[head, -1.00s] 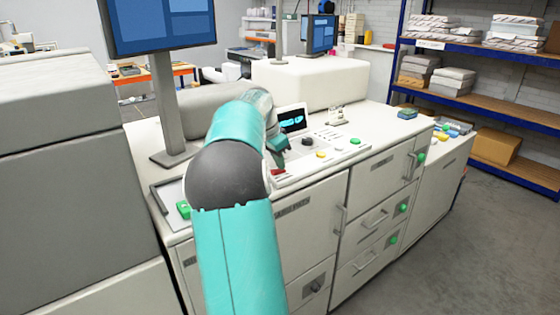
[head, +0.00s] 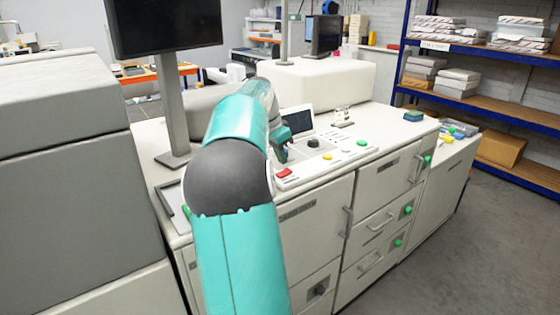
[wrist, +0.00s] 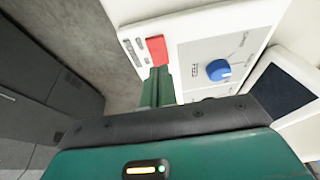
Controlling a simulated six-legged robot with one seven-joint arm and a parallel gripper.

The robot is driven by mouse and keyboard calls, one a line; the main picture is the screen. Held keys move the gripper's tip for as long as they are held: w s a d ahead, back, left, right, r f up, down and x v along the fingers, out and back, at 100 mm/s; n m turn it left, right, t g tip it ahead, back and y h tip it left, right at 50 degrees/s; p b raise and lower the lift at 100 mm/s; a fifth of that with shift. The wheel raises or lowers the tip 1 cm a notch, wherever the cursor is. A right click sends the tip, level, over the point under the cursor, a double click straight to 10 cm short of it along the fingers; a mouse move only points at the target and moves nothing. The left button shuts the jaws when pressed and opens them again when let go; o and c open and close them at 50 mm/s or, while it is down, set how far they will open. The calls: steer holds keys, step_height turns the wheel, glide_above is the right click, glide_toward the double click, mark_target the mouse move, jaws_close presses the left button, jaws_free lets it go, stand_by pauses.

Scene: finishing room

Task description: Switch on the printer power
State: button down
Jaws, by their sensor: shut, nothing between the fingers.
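The red power switch (head: 284,173) is at the front left of the printer's control panel (head: 322,157). In the wrist view the red switch (wrist: 156,48) lies just beyond my fingertips. My gripper (head: 284,152) is above the panel, behind the red switch in the head view. In the wrist view my green fingers (wrist: 158,72) are shut and empty, pointing at the switch's edge; I cannot tell whether they touch it. The small panel screen (head: 297,121) and the large monitor (head: 165,25) are dark.
A blue knob (wrist: 219,70) sits beside the switch in the wrist view. Black (head: 313,143), yellow (head: 328,156) and green (head: 361,143) controls lie to the right on the panel. Grey floor (head: 490,230) is clear at the right.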

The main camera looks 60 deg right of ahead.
mark_target(288, 169)
steer(key=shift+r, duration=0.45)
steer(key=v, duration=1)
steer(key=shift+s+d+r, duration=0.2)
steer(key=shift+s+d, duration=0.15)
steer(key=shift+d, duration=0.2)
steer(key=x, duration=1.4)
steer(key=shift+w+a+f, duration=0.15)
steer(key=shift+w+a, duration=0.15)
steer(key=shift+a, duration=0.05)
